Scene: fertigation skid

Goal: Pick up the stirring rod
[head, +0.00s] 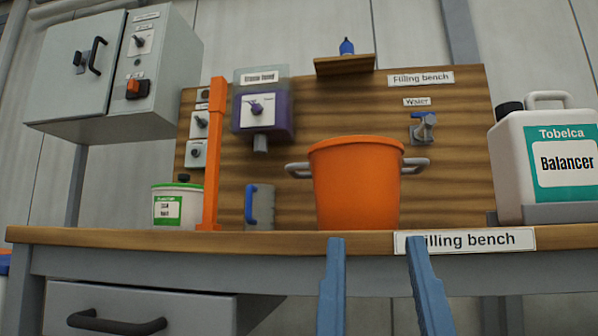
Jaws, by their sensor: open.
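A tall orange bar with a thicker upper part, which looks like the stirring rod (212,160), stands nearly upright at the left of the filling bench (150,236). Its lower end meets the bench top near the front edge. How it is held up does not show. My gripper (375,241) shows as two blue fingers at the bottom, right of centre. The fingers are apart with nothing between them. They are below and to the right of the rod, in front of the bench edge.
An orange bucket (357,185) with grey handles stands mid-bench. A grey jug (262,210) with a blue handle and a white tub (177,207) flank the rod. A purple dispenser (263,113) hangs behind. A Balancer canister (512,160) stands right; a drawer (150,300) sits below.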

